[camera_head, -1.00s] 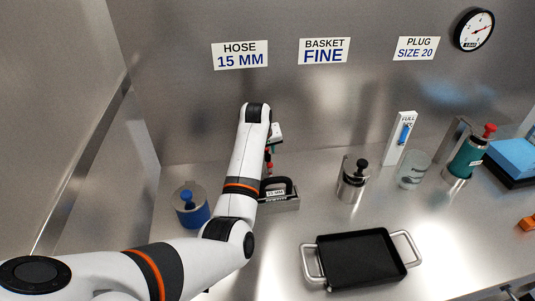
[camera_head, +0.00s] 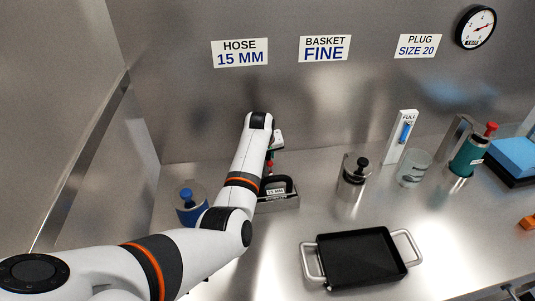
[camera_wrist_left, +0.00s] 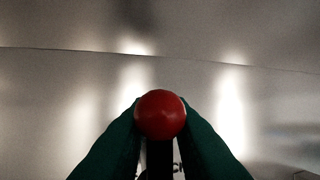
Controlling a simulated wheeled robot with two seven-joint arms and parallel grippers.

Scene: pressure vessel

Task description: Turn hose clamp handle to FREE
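The clamp handle's round red knob (camera_wrist_left: 160,114) is centred in the left wrist view, on top of a dark stem. The green fingers of my left gripper (camera_wrist_left: 160,108) lie against it from both sides, so the gripper looks shut on the knob. In the head view a small red part (camera_head: 269,166) shows beside my left arm, most of it hidden. The hose clamp, a dark loop on a metal block (camera_head: 285,203) labelled 15 MM, stands just below it. The handle's FREE marking cannot be read. My right gripper is not in view.
A blue canister (camera_head: 187,214) stands left of my left arm, partly hidden by it. A black tray (camera_head: 358,262) with metal handles lies at front centre. A metal pot (camera_head: 350,187), a glass (camera_head: 412,169) and a teal flask (camera_head: 467,157) stand to the right. The back wall is close.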

